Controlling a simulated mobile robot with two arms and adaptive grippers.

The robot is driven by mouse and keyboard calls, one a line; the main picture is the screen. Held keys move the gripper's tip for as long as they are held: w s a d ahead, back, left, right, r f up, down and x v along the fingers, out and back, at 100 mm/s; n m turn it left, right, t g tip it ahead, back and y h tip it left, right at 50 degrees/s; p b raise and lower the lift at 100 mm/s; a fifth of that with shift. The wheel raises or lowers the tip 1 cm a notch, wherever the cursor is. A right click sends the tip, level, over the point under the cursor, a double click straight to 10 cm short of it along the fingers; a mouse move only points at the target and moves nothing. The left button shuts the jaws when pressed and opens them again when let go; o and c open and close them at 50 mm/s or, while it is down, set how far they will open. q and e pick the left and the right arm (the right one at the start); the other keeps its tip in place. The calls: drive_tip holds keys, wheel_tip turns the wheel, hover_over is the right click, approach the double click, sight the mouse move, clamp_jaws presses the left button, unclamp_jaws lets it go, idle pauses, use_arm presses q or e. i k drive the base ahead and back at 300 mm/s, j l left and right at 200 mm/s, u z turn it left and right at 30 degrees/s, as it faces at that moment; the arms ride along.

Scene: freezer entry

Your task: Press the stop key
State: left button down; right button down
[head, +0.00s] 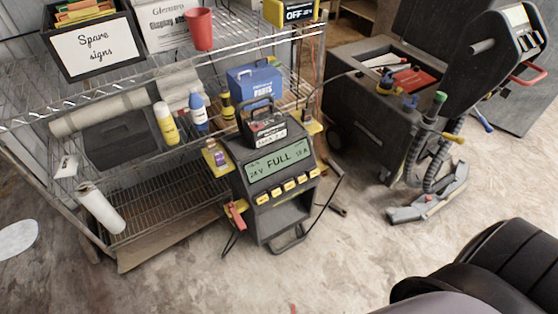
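A dark grey charger (284,215) stands on the floor in front of the wire shelf, in the middle of the head view. Its lit green display (270,168) reads "FULL", with 24 V at the left and a smaller current reading at the right. A row of several yellow keys (289,187) runs below the display. Their labels are too small to read, so I cannot tell which one is the stop key. Neither of my grippers is in view, and nothing touches the keys.
The wire shelf (150,253) is at the left with bottles, a blue box (254,80) and a "Spare signs" crate (99,78). A floor-cleaning machine (360,115) stands at the right. Bare concrete floor (220,285) lies before the charger. A clamp lead hangs at the charger's left.

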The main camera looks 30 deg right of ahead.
sight(301, 179)
drive_tip(key=z, duration=1.05)
